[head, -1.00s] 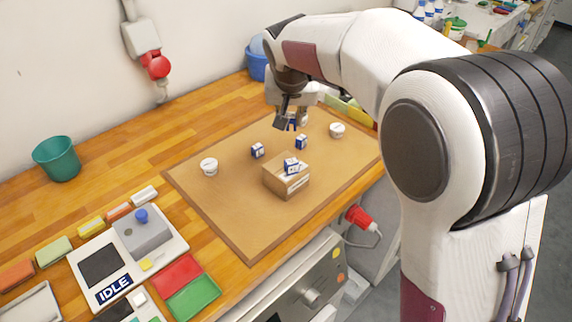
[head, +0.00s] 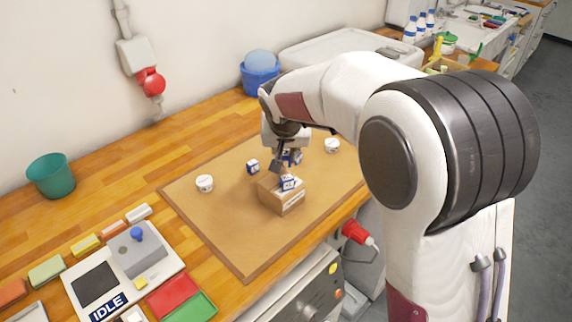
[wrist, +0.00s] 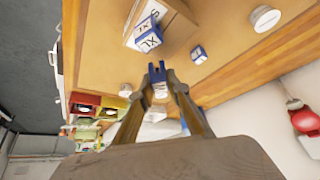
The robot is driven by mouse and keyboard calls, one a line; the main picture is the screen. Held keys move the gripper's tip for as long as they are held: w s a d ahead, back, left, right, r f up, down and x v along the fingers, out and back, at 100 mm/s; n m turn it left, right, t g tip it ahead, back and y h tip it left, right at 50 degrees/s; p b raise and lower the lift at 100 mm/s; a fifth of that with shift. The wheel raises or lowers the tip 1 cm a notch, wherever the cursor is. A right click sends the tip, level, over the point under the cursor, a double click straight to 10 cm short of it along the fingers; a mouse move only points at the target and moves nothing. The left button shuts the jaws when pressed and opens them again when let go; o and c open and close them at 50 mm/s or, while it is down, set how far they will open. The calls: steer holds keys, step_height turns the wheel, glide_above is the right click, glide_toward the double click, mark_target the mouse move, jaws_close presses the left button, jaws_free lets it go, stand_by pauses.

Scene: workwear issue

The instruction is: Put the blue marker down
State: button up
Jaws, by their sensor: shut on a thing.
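My gripper (wrist: 160,82) is shut on a small blue-and-white block, the blue marker (wrist: 158,72), whose blue part shows between the fingertips in the wrist view. In the head view my gripper (head: 278,166) is low over the brown mat, just behind the cardboard box (head: 290,203). Another blue-and-white block (head: 288,183) is on the box; it reads XL in the wrist view (wrist: 148,39). A similar block (head: 253,167) stands on the mat, left of my gripper. Blue-and-white near the fingers is partly hidden, so I cannot tell the held block's clearance from the mat.
White tubs stand on the mat at left (head: 204,183) and back right (head: 331,146). The mat (head: 235,235) is clear in front and to the left of the box. A control panel reading IDLE (head: 108,307) and red and green trays (head: 172,293) lie at front left.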

mark_target(286, 170)
steer(key=shift+f, duration=0.1)
steer(key=shift+f, duration=1.8)
steer(key=shift+f, duration=0.15)
steer(key=o, duration=0.8)
steer(key=shift+r, duration=0.2)
steer(key=shift+v, duration=0.8)
steer(key=v, duration=1)
steer(key=shift+s+r, duration=0.1)
steer(key=shift+r, duration=0.05)
